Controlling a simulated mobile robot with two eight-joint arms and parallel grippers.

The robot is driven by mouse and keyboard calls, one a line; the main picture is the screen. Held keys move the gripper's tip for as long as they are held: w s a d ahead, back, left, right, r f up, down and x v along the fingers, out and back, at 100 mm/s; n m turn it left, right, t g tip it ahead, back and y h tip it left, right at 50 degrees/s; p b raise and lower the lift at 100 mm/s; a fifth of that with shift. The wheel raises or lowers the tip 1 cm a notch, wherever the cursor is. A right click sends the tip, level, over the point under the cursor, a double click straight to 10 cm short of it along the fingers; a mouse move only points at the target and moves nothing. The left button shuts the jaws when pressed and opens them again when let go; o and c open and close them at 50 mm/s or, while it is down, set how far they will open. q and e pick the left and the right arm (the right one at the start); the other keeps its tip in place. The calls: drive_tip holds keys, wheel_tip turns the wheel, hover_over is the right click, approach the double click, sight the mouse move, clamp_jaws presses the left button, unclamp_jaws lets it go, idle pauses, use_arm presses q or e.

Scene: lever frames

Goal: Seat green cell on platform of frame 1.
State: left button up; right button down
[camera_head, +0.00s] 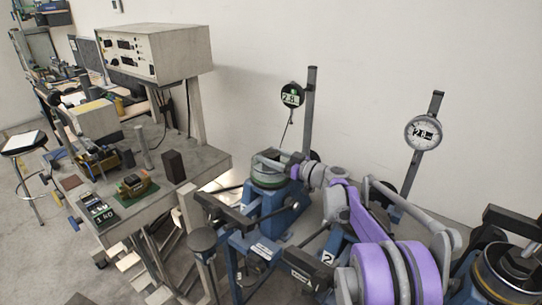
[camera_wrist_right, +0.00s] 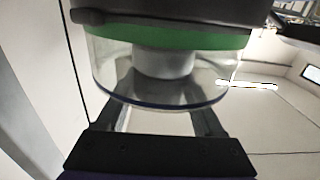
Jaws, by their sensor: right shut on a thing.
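The green cell (camera_wrist_right: 165,70) is a clear round vessel with a green band and a pale core, and fills the upper middle of the right wrist view. My right gripper (camera_wrist_right: 160,122) has a dark finger on either side of it and is shut on it. My left gripper is out of view.
Dial gauges (camera_head: 291,96) and (camera_head: 424,132) stand on posts behind. A grey bench (camera_head: 190,165) with a control box (camera_head: 155,52) is on the left.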

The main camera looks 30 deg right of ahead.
unclamp_jaws()
drive_tip(key=shift+s+d, duration=0.1)
drive_tip(key=shift+s, duration=0.1)
drive_tip(key=b+v, duration=0.1)
drive_tip(key=v, duration=0.6)
drive_tip(key=shift+s, duration=0.1)
